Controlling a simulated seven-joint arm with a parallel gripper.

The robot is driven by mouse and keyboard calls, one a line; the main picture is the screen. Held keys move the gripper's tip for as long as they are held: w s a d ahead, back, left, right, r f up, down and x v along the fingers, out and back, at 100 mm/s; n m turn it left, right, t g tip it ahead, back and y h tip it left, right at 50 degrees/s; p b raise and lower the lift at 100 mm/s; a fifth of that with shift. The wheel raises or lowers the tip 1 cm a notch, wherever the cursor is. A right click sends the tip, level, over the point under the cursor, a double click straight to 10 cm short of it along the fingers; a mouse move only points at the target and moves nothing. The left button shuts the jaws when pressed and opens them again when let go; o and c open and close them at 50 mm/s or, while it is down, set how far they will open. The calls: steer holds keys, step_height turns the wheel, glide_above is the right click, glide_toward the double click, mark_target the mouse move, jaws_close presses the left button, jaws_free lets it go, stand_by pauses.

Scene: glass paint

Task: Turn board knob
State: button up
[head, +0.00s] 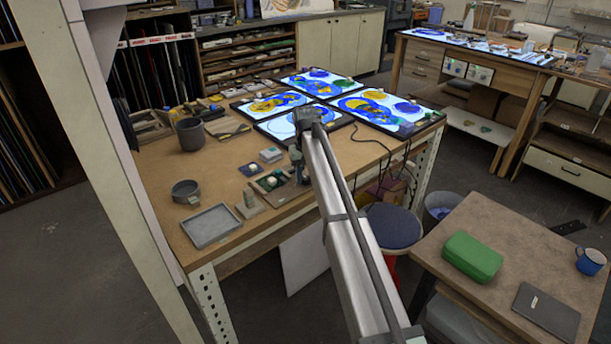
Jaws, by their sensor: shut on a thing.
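My gripper (299,176) points down near the front right edge of the workbench, at the right end of a small dark board (259,187). The board lies on the bench and carries small round green and reddish pieces. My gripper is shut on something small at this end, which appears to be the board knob. The fingers and my arm hide the knob, so its shape and turn angle cannot be seen.
Lit panels (366,107) with blue and yellow glass shapes lie behind my gripper. Cables (385,150) run over the right edge. A stool (391,226) stands below.

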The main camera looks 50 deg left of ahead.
mark_target(306, 178)
steer(key=n, duration=0.6)
steer(key=shift+n, duration=0.3)
steer(key=n, duration=0.5)
steer(key=shift+n, duration=0.3)
steer(key=o, duration=1.1)
steer(key=shift+c, duration=0.2)
steer(key=shift+r, duration=0.1)
step_height(306, 178, up, 14)
steer(key=shift+f, duration=0.2)
